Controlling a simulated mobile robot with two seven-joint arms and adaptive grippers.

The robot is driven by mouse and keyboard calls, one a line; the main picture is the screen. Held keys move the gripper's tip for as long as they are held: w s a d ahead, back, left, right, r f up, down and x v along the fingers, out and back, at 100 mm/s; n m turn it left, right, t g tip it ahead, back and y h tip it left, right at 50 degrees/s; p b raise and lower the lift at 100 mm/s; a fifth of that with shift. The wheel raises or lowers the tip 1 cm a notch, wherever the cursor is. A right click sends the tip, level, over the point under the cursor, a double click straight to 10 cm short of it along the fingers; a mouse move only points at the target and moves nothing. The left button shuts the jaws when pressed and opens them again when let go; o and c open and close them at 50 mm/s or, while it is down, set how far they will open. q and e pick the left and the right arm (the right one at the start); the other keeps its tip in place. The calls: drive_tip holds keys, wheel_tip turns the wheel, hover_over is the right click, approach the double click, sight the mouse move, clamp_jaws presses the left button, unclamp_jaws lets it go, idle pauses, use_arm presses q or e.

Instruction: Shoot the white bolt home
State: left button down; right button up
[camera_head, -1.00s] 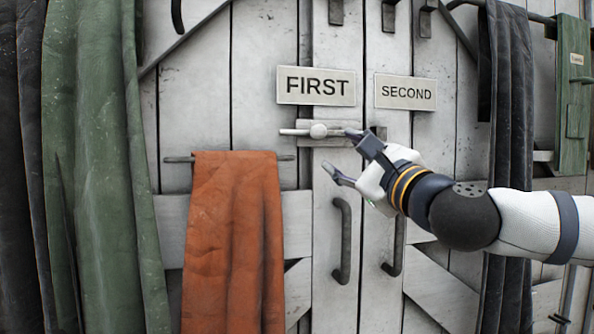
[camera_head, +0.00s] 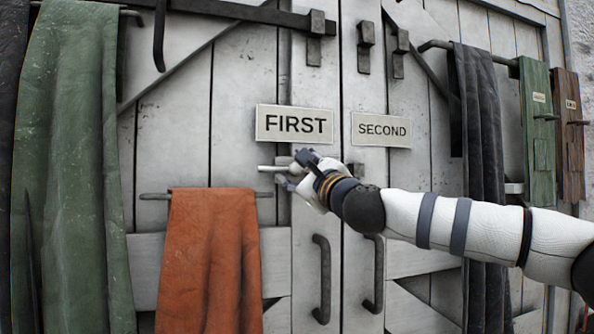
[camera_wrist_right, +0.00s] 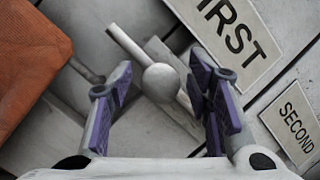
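The pale bolt (camera_head: 268,168) lies horizontally across the left door leaf, just under the FIRST sign. Its left end sticks out to the left, and my gripper covers its right part in the head view. In the right wrist view the bolt (camera_wrist_right: 124,43) runs slantwise, with a round knob (camera_wrist_right: 161,82) on it. My right gripper (camera_head: 291,168) is at the knob. In the right wrist view its fingers (camera_wrist_right: 160,98) are open, one on each side of the knob, with gaps visible. My left gripper is not in view.
The FIRST sign (camera_head: 294,125) and SECOND sign (camera_head: 381,130) are just above the arm. An orange cloth (camera_head: 208,262) hangs on a rail at lower left. Two dark door handles (camera_head: 323,280) are below. Green cloth (camera_head: 70,170) hangs left, dark cloth (camera_head: 482,130) right.

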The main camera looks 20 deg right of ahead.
clamp_jaws()
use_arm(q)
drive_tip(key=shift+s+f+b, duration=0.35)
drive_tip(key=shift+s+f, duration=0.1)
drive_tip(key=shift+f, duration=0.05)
use_arm(e)
drive_tip(key=d, duration=0.6)
drive_tip(key=shift+d, duration=0.25)
drive_tip(key=shift+w, duration=0.1)
drive_tip(key=shift+c, duration=1.7)
unclamp_jaws()
drive_tip(key=o, duration=0.5)
drive_tip(key=shift+d, duration=0.15)
drive_tip(key=shift+c, duration=0.2)
